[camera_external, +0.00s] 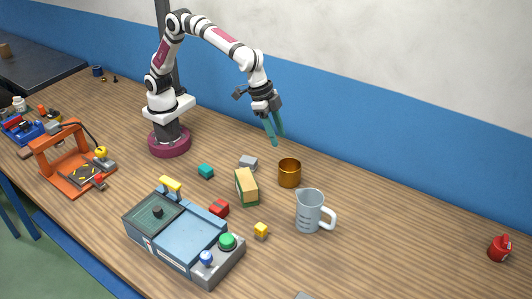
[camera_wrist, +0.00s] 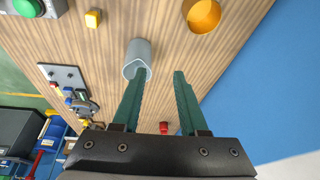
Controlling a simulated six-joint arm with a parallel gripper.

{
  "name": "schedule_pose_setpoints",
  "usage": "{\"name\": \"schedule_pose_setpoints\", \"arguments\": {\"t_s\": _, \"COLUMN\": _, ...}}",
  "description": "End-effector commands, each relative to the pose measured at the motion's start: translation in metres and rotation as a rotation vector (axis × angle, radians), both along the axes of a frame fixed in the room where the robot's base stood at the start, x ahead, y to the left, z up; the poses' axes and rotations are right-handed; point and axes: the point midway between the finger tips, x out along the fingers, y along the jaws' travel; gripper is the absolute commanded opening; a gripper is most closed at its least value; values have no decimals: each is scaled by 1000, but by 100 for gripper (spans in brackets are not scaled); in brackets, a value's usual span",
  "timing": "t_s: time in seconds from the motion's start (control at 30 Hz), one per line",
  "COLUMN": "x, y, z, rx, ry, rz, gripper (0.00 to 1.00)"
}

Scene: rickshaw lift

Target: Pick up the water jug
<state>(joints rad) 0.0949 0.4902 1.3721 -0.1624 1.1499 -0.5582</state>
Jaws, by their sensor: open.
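The water jug (camera_external: 309,211) is a pale grey-blue pitcher with a handle on its right side and dark markings. It stands upright on the wooden table, right of the middle. My gripper (camera_external: 274,143) is up and left of it, above the table and pointing down, apart from the jug. In the wrist view the jug (camera_wrist: 138,58) shows its top, partly behind the left finger's tip, and its handle is hard to see. My gripper's two green fingers (camera_wrist: 161,75) are open with nothing between them.
An orange-brown cup (camera_external: 289,173) stands just left of and behind the jug. A green-and-tan block (camera_external: 246,187), a yellow cube (camera_external: 261,230) and a blue-grey console (camera_external: 178,240) lie to the left. A red object (camera_external: 501,248) sits far right, with bare table between.

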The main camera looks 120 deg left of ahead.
Motion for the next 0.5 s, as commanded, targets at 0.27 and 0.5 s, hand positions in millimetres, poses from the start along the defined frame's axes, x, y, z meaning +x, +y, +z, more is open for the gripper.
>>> {"name": "schedule_pose_setpoints", "arguments": {"t_s": 0.27, "x": 73, "y": -17, "z": -44, "rx": -59, "ry": -81, "rz": 109, "gripper": 43}}
{"name": "schedule_pose_setpoints", "arguments": {"t_s": 0.5, "x": 98, "y": -11, "z": -107, "rx": -58, "ry": -80, "rz": 107, "gripper": 43}}
